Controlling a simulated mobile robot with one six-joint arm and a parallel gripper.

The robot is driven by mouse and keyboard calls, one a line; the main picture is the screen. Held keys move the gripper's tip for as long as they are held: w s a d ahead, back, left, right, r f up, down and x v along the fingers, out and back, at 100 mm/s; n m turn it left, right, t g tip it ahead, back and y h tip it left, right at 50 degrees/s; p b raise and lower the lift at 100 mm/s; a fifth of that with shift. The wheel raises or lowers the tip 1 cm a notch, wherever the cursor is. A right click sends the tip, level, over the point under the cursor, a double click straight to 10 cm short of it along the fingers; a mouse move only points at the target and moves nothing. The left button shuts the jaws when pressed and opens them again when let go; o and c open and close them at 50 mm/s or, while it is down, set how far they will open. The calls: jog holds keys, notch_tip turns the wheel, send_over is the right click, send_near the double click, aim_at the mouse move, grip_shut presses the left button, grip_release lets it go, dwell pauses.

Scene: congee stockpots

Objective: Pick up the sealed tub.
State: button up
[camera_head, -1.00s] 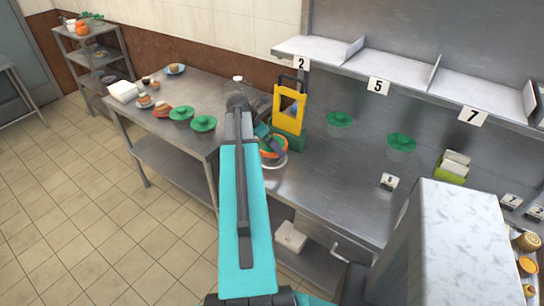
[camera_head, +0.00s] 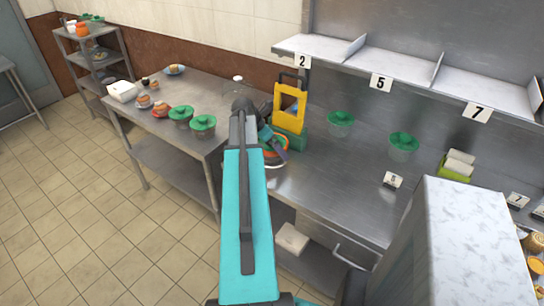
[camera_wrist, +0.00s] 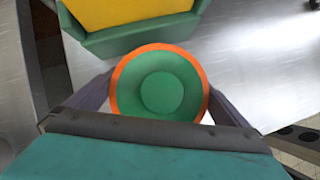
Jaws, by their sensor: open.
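A round tub with a green lid and an orange ring around its rim (camera_wrist: 160,92) sits in the middle of the wrist view. In the head view its orange edge (camera_head: 275,155) shows on the steel counter, partly hidden behind my gripper. My gripper (camera_wrist: 160,108) is open, with one dark finger on the left and one on the right of the tub. The fingers appear beside the rim; I cannot tell whether they touch it. In the head view my gripper (camera_head: 275,147) is right over the tub.
A yellow and green caddy (camera_head: 290,110) stands close behind the tub. Other green-lidded tubs stand on the counter (camera_head: 341,122) and on the left table (camera_head: 203,124). A numbered shelf (camera_head: 400,73) hangs above. The counter right of the tub (camera_head: 330,175) is clear.

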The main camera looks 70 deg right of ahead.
jog(key=shift+b+x, duration=0.5)
jog(key=shift+x, duration=0.5)
jog(key=c, duration=0.9)
